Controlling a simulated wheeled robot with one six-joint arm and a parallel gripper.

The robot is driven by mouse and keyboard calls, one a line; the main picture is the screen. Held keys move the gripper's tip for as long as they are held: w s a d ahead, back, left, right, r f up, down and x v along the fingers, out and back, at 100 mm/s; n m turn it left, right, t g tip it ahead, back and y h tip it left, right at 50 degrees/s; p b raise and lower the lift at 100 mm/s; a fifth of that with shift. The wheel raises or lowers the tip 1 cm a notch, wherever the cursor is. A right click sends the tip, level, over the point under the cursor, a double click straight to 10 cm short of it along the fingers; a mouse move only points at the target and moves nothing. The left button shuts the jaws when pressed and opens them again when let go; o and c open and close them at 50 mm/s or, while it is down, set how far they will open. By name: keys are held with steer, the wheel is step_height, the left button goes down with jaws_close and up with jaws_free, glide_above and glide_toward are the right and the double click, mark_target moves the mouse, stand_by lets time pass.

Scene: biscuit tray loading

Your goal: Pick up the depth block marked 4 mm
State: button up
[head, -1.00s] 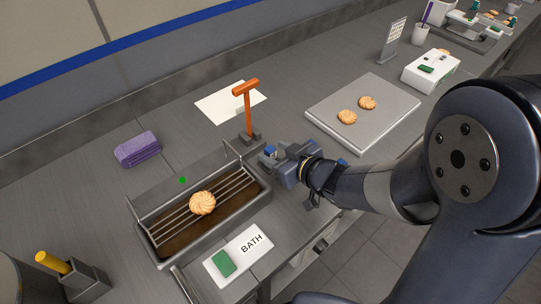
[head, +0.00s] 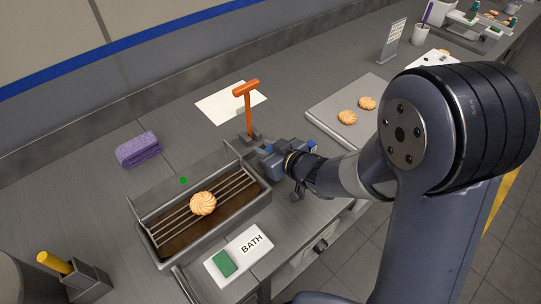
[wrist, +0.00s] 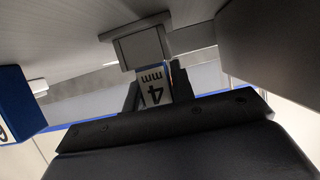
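In the wrist view the depth block marked 4 mm (wrist: 153,82) has a light face with dark, upside-down lettering. It joins a wider grey piece (wrist: 143,46) at the top of that view. My gripper (wrist: 156,90) has its dark fingers on either side of the block; whether they press on it I cannot tell. In the head view my gripper (head: 262,163) is low at the right end of the bath, near the orange-handled tool (head: 248,110). The 4 mm block is not clearly seen there.
A blue block (wrist: 18,130) shows at the left of the wrist view. The bath (head: 160,258) holds a rack with one biscuit (head: 203,203). A BATH card (head: 240,255) lies in front. A purple cloth (head: 138,149) lies left.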

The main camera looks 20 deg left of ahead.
jaws_close()
